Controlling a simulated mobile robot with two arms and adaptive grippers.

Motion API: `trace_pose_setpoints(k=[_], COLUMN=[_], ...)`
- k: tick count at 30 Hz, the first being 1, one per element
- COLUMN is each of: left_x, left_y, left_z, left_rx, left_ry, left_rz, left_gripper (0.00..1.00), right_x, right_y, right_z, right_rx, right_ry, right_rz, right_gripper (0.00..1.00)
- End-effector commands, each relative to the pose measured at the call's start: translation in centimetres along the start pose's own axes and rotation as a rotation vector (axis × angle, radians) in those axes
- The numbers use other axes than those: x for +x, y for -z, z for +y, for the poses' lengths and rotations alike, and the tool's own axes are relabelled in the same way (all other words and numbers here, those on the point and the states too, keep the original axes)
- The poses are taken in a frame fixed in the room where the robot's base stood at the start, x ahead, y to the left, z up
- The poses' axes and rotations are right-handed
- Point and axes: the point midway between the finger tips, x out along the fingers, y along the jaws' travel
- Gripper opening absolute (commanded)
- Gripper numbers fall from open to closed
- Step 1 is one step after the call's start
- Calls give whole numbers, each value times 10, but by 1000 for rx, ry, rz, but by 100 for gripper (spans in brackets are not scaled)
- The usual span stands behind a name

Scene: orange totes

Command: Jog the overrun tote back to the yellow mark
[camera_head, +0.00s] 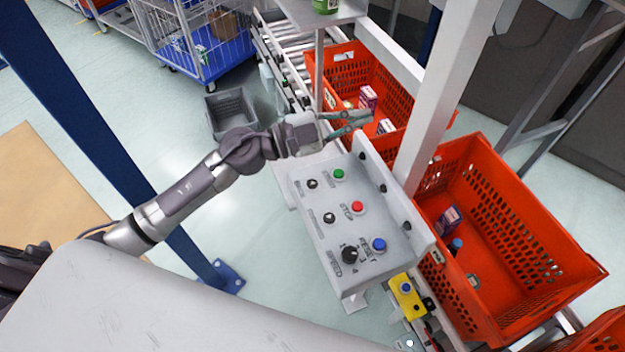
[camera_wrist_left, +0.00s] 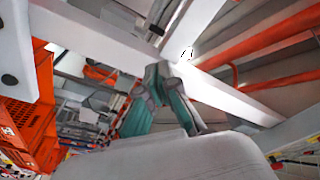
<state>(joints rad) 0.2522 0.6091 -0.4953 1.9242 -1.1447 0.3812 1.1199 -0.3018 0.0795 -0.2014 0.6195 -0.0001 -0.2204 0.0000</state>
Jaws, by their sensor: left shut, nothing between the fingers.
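A grey sloped control panel (camera_head: 322,232) carries a green button (camera_head: 339,174), a red STOP button (camera_head: 357,207), a blue button (camera_head: 378,244) and several black knobs, the largest one (camera_head: 349,255) near its lower end. My left gripper (camera_head: 368,119) is shut and empty, just beyond the panel's far end, apart from the buttons. Its fingers (camera_wrist_left: 164,70) meet in the left wrist view. A large orange tote (camera_head: 555,262) stands right of the panel, with a few small items inside. Another orange tote (camera_head: 335,62) sits behind, partly hidden by a post. I cannot make out a yellow mark on the line. My right gripper is out of view.
A white post (camera_head: 447,95) rises between the totes. A yellow box with a blue button (camera_head: 405,297) sits below the panel. A blue post (camera_head: 100,150) stands left, a grey crate (camera_head: 232,112) on the floor. Another orange tote (camera_head: 605,338) shows bottom right.

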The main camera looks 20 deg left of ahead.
Motion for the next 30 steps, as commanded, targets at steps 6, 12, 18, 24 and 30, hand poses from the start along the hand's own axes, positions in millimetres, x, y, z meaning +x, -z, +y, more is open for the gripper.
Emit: trace_pose_setpoints(k=[6, 12, 18, 24, 30], left_x=[-38, -82, -91, -90, -91], left_y=[-50, -87, -94, -93, -98], left_z=[36, 33, 32, 32, 38], left_rx=[120, 122, 117, 117, 117], left_ry=[-587, -809, -843, -841, -840], left_rz=[-181, -392, -434, -430, -428], left_gripper=[0, 0, 0, 0, 0], right_x=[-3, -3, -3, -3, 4], right_y=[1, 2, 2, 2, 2], right_z=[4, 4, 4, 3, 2], right_rx=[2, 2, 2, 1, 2], right_ry=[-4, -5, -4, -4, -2], right_rz=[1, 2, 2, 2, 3], right_gripper=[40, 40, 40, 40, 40])
